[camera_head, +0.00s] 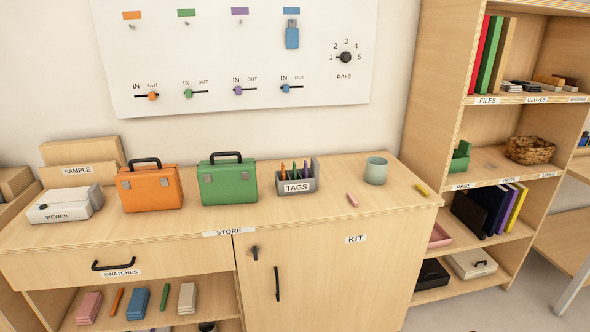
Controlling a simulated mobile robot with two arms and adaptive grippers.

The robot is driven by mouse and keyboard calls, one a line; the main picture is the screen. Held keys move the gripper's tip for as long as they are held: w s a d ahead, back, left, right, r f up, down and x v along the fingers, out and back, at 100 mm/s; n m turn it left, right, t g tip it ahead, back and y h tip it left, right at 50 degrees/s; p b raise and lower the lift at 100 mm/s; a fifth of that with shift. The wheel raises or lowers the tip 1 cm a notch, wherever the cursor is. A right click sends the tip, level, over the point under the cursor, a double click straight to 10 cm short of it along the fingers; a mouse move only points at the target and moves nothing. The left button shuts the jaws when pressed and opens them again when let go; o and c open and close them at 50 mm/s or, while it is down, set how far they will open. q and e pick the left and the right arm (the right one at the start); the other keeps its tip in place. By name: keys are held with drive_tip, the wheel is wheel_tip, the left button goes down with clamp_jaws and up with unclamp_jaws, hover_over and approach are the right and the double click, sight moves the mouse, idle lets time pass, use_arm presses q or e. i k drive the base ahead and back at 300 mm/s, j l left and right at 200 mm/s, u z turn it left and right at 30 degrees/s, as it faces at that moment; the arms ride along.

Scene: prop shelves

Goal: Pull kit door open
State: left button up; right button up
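The kit door (335,275) is the light wood door at the lower middle of the counter, with a white KIT label (356,239) at its upper right. It looks closed, flush with the cabinet front. A black vertical handle (277,284) sits near its left edge. A small dark latch or key (254,253) shows above and left of the handle. The door's bottom edge is cut off by the frame. Neither of my grippers is in view.
On the counter (310,217) stand an orange case (150,190), a green case (228,183), a tags box (297,184) and a cup (375,171). A swatches drawer (165,262) is left of the door. Shelves (489,207) stand at the right. The door's front appears clear.

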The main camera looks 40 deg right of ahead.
sight(361, 274)
drive_tip(key=z, duration=1.75)
